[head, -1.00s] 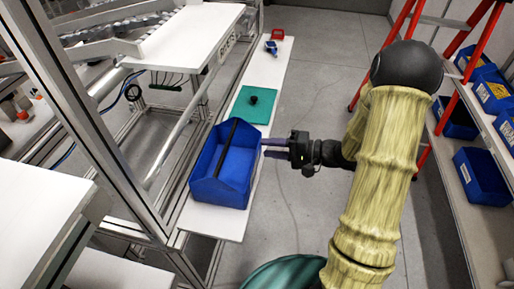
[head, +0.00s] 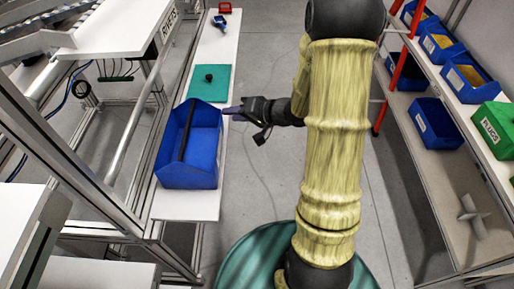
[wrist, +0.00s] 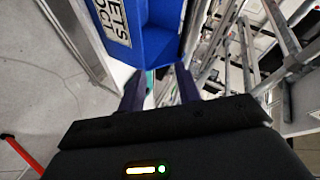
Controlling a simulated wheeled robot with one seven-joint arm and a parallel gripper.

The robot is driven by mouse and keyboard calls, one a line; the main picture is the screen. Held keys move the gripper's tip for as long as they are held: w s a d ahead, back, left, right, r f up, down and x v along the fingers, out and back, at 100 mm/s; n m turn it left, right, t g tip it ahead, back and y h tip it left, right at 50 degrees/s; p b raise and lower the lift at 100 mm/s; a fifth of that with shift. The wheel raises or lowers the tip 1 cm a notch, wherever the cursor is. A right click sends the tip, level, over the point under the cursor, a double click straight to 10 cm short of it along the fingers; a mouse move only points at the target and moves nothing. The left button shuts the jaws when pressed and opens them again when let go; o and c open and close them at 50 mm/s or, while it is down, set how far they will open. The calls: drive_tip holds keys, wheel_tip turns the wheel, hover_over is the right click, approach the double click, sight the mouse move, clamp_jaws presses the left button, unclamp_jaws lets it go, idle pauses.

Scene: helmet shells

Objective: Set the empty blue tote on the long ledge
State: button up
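The blue tote (head: 205,164) sits upright on the long white ledge (head: 190,206), near its front end. Its visible inside looks empty, and a dark bar runs across its top. My gripper (head: 230,111) is just right of the tote's far right corner. In the wrist view the tote (wrist: 155,46) with a white label fills the top centre. My gripper's two dark fingers (wrist: 160,88) are spread apart, with nothing held between them. I cannot tell whether a fingertip touches the tote.
A green mat (head: 219,84) with a small dark object lies behind the tote on the ledge. A shelf with blue bins (head: 437,123) stands at right. Floor between is open.

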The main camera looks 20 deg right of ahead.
drive_tip(key=s+d+n+g+h, duration=0.1)
drive_tip(key=s+g+h, duration=0.2)
drive_tip(key=s, duration=0.5)
drive_tip(key=s+r+n+g+h, duration=0.1)
drive_tip(key=s+n+g+h, duration=0.1)
drive_tip(key=s+h, duration=0.4)
drive_tip(key=s+g, duration=0.1)
drive_tip(key=s, duration=0.2)
drive_tip(key=shift+s+d+r, duration=0.15)
drive_tip(key=shift+d+r, duration=0.15)
drive_tip(key=shift+d, duration=0.05)
